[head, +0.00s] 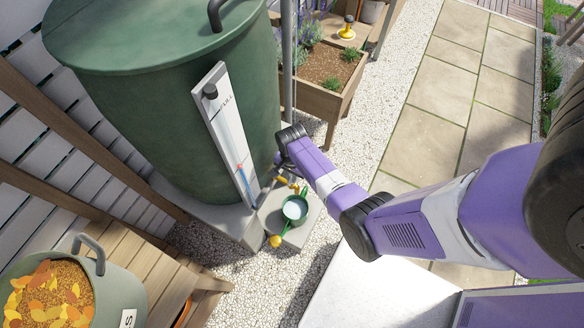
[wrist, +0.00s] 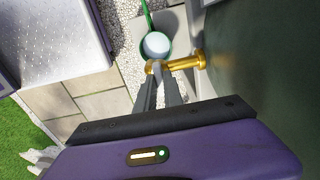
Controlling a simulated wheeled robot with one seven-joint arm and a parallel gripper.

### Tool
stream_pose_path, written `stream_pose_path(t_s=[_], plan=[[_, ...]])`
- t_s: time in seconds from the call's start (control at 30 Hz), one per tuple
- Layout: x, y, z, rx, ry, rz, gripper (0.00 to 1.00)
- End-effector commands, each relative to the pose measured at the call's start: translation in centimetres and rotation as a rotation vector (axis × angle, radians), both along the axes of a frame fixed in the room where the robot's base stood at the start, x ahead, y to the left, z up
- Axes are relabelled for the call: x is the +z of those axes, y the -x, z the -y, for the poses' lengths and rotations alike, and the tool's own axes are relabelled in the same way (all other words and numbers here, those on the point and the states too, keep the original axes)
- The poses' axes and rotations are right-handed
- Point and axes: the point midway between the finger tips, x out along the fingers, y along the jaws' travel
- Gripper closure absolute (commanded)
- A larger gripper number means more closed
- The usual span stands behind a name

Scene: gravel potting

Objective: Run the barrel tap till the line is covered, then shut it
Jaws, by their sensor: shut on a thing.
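The large green barrel (head: 165,120) stands on a grey block at the left of the head view. A white gauge board (head: 226,135) marked FULL is on its side, with a pinkish-red marker (head: 240,168) low on its tube. The brass tap (head: 292,184) sticks out low on the barrel; it also shows in the wrist view (wrist: 188,62). My gripper (wrist: 157,73) is shut on the tap's handle. A green watering can (head: 295,209) stands below the tap, its round mouth (wrist: 156,45) showing a pale surface. I cannot make out a line inside it or a running stream.
A wooden planter (head: 325,75) stands behind the barrel. A wooden bench (head: 150,268) carries a tub of orange and yellow leaves (head: 48,293) at the lower left. Gravel (head: 385,110) and stone paving (head: 450,90) are clear to the right.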

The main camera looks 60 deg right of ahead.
Motion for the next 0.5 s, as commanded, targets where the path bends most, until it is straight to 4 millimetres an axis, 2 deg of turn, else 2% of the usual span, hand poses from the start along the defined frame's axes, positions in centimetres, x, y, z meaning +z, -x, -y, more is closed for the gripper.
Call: stream_pose_path(t_s=[0.27, 0.3, 0.4, 0.5], plan=[[0.03, -0.04, 0.04, -0.004, 0.0, 0.001, 1.0], [0.03, -0.04, 0.04, -0.004, 0.0, 0.001, 0.86], [0.03, -0.03, 0.04, -0.003, 0.0, 0.001, 0.67], [0.02, -0.03, 0.03, -0.002, 0.0, 0.001, 0.66]])
